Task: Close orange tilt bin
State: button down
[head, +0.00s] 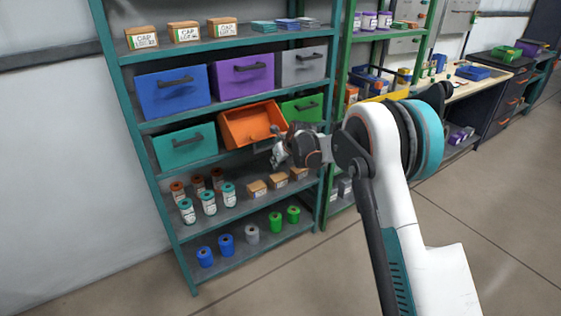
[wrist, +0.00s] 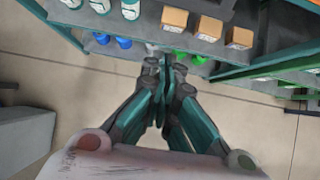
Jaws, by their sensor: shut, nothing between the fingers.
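The orange tilt bin (head: 253,124) is in the middle row of the shelf unit in the head view. It is tilted forward and open, with its inside showing. A dark handle is partly visible at its lower front. My gripper (head: 279,156) is in front of the shelf, just below the bin's lower right part in the picture. I cannot tell whether it touches the bin. In the wrist view my gripper (wrist: 167,62) points down past the lower shelves, with its fingers together and nothing between them. The orange bin is not in the wrist view.
A teal bin (head: 185,147) is left of the orange one and a green bin (head: 302,107) right, both closed. Blue (head: 172,90), purple (head: 243,75) and grey (head: 303,64) bins sit above. Bottles, small boxes and rolls stand below. The floor (head: 265,280) in front is clear.

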jog(key=w+a+b, duration=0.1)
jog(key=w+a+r+b, duration=0.1)
jog(key=w, duration=0.1)
jog(key=shift+w+a, duration=0.15)
jog(key=shift+r, duration=0.2)
dwell(0.5)
